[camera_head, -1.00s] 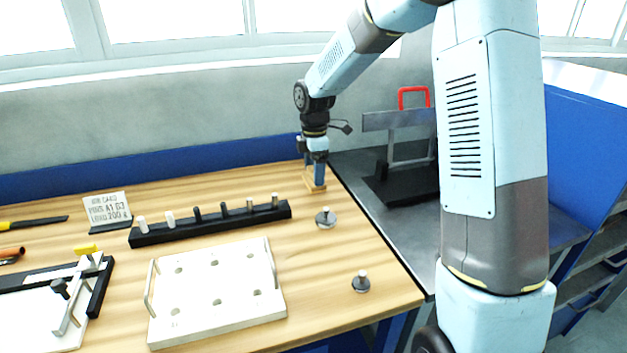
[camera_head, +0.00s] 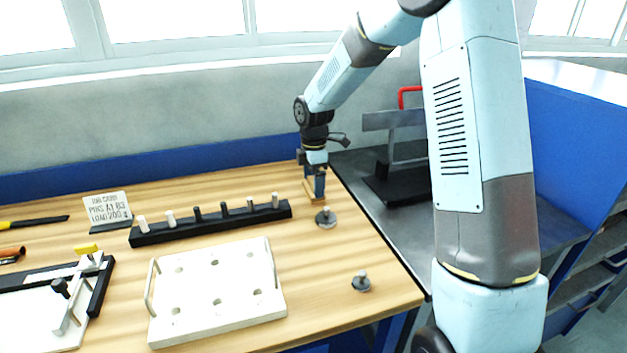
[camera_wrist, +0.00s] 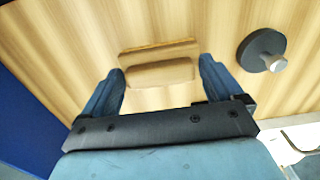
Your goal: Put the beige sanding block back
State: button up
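The beige sanding block (camera_wrist: 160,64) lies on the wooden bench; the wrist view shows it as a thin slab with a narrower raised bar on top. In the head view the block (camera_head: 308,188) is mostly hidden behind my gripper at the bench's back right. My gripper (camera_wrist: 161,84) is open, with one blue finger on each side of the block. In the head view my gripper (camera_head: 315,192) points down at the block. Whether the fingers touch the bench cannot be told.
A grey disc with a knob (camera_wrist: 262,50) lies right of the block; another (camera_head: 361,281) sits nearer the front. A black peg rack (camera_head: 210,224) stands left, before a sign (camera_head: 108,207). A white plate with holes (camera_head: 217,290) lies in front. A dark metal table (camera_head: 375,220) adjoins right.

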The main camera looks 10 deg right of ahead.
jog(key=shift+o, duration=0.4)
jog(key=shift+r, duration=0.1)
notch_tip(320, 180, up, 11)
jog(key=s+d+r+m+t, duration=0.2)
jog(key=s+d+r+m, duration=0.3)
jog(key=s+r, duration=0.3)
jog(key=s+d+r+m+t, duration=0.1)
jog(key=s+d+m, duration=0.2)
jog(key=s+m, duration=0.2)
jog(key=s+d+r+m+t, duration=0.1)
jog(key=s+d+m, duration=0.2)
jog(key=s, duration=0.9)
jog(key=s+d+r+m+t, duration=0.1)
jog(key=s+d+m, duration=0.2)
jog(key=s+m, duration=0.4)
jog(key=shift+s+d+t, duration=0.3)
jog(key=shift+s, duration=0.45)
